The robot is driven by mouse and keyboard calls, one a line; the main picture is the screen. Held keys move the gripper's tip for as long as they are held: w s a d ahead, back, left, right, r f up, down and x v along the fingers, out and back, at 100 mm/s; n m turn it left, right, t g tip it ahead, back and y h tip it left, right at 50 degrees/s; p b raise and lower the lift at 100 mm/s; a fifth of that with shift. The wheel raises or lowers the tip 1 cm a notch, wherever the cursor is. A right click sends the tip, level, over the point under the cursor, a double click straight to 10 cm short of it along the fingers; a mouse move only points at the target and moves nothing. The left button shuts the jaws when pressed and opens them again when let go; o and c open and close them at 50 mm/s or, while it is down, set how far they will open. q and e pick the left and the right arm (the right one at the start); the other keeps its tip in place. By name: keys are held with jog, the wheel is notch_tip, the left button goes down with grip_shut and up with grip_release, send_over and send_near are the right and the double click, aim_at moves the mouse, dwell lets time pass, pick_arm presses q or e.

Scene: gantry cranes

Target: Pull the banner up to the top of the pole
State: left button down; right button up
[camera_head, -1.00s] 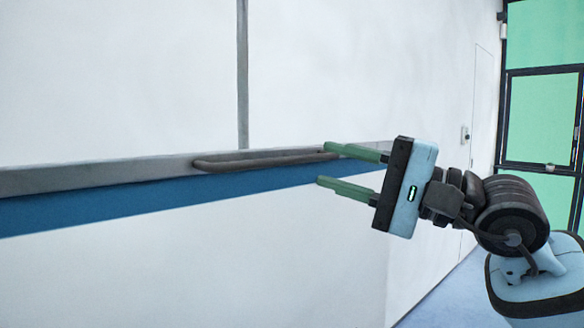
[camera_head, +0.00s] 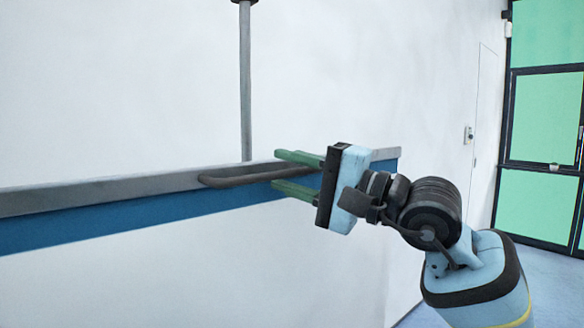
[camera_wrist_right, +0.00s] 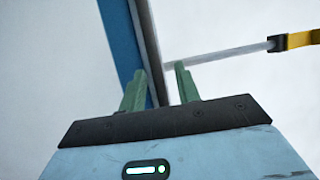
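The banner (camera_head: 130,215) has a blue band under a grey top bar (camera_head: 90,192), with a white area below. A dark handle (camera_head: 225,181) runs along the bar. The grey pole (camera_head: 246,90) rises behind the bar to a dark cap (camera_head: 244,2). My right gripper (camera_head: 276,171) is open, its green fingers above and below the handle's right part. In the right wrist view, a dark bar, apparently the handle (camera_wrist_right: 146,30), passes between the fingers (camera_wrist_right: 159,80), with a gap visible beside one finger. The pole (camera_wrist_right: 220,55) shows there too. My left gripper is out of view.
A plain white wall (camera_head: 350,70) stands behind. A green-paned, dark-framed door or window (camera_head: 545,120) is at the far right. A yellow part (camera_wrist_right: 302,39) lies beyond the pole's dark cap in the right wrist view. Blue floor (camera_head: 545,258) shows at right.

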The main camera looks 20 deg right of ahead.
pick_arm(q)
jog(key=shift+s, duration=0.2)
pick_arm(e)
grip_shut()
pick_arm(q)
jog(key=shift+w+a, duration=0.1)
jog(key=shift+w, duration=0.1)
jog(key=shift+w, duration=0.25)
